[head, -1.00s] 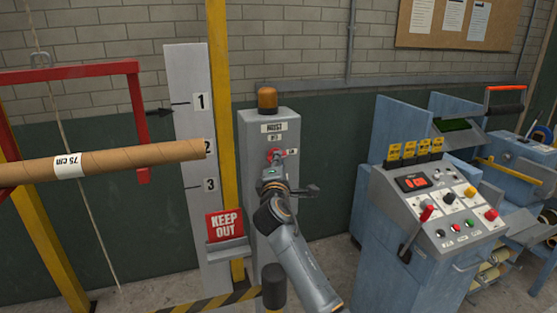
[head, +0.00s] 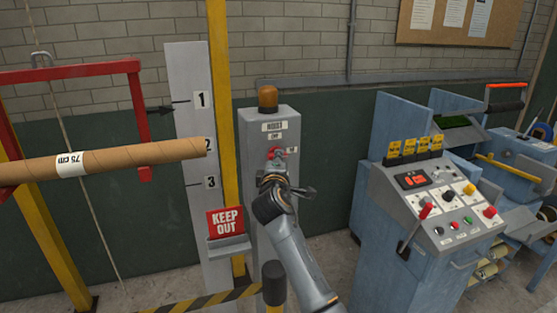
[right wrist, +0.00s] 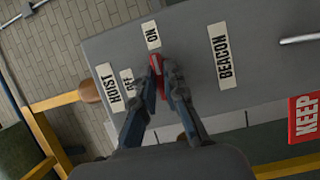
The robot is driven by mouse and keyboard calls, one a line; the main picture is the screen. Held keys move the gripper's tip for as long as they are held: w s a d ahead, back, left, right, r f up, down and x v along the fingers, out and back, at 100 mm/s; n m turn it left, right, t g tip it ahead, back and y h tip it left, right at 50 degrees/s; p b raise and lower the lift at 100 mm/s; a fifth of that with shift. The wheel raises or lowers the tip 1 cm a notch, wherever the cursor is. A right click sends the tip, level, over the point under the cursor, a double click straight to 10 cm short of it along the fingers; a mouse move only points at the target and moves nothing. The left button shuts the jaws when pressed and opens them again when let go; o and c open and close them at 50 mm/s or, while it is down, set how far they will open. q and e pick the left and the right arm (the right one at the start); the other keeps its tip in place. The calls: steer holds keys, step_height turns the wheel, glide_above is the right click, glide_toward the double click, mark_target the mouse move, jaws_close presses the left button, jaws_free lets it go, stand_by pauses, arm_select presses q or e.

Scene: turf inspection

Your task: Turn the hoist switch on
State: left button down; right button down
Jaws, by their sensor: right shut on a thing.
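The hoist switch (head: 277,151) is a red handle on the front of a grey cabinet (head: 289,114) below a HOIST label. My right gripper (head: 275,164) reaches it from below and in front, hiding part of it. In the right wrist view my right gripper (right wrist: 161,75) is shut on the red switch handle (right wrist: 157,66). The handle lies roughly in line with the ON label (right wrist: 153,35); the OFF label (right wrist: 127,81) is to its left. An amber beacon (head: 268,98) tops the cabinet; I cannot tell whether it is lit. My left gripper is out of view.
A red KEEP OUT sign (head: 226,222) and a numbered grey board (head: 188,110) stand left of the cabinet. A cardboard tube (head: 125,160) hangs at left. A blue control console (head: 385,225) stands at right.

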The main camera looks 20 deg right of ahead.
steer(key=c, duration=1.4)
jaws_free()
steer(key=v, duration=1.2)
steer(key=shift+d+f, duration=0.1)
